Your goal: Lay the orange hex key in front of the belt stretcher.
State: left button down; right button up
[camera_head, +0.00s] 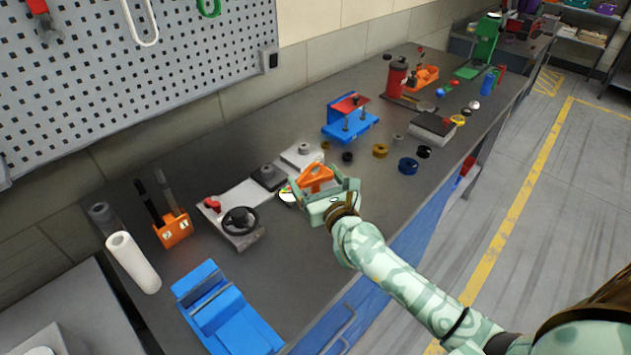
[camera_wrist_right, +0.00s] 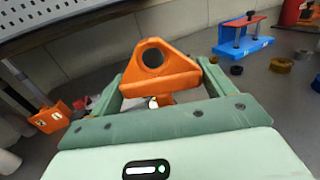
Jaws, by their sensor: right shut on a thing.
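My right gripper (camera_head: 318,184) is shut on an orange piece, which I take for the orange hex key (camera_head: 315,177). In the right wrist view the hex key (camera_wrist_right: 160,70) shows a broad triangular head with a round hole, between the two green fingers. It is held above the worktop; its lower part is mostly hidden by the gripper. I cannot tell for sure which device is the belt stretcher. Candidates are a blue stand with a red top plate (camera_head: 349,118) behind the gripper, and a pale plate with a black handwheel (camera_head: 240,221) to its left. My left gripper is not in view.
On the dark bench (camera_head: 290,262) stand an orange holder with black handles (camera_head: 173,229), a white roll (camera_head: 133,262) and a blue device (camera_head: 228,310) at front left. Small rings, including a blue one (camera_head: 408,166), lie to the gripper's right. Bare worktop shows left of my forearm.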

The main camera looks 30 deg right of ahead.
jog(key=shift+f, duration=0.1)
jog(key=o, duration=0.6)
jog(key=shift+f, duration=0.15)
jog(key=shift+c, duration=0.2)
jog(key=o, duration=0.4)
jog(key=shift+c, duration=0.2)
jog(key=shift+r, duration=0.3)
jog(key=s, duration=1.2)
jog(key=shift+a, duration=0.3)
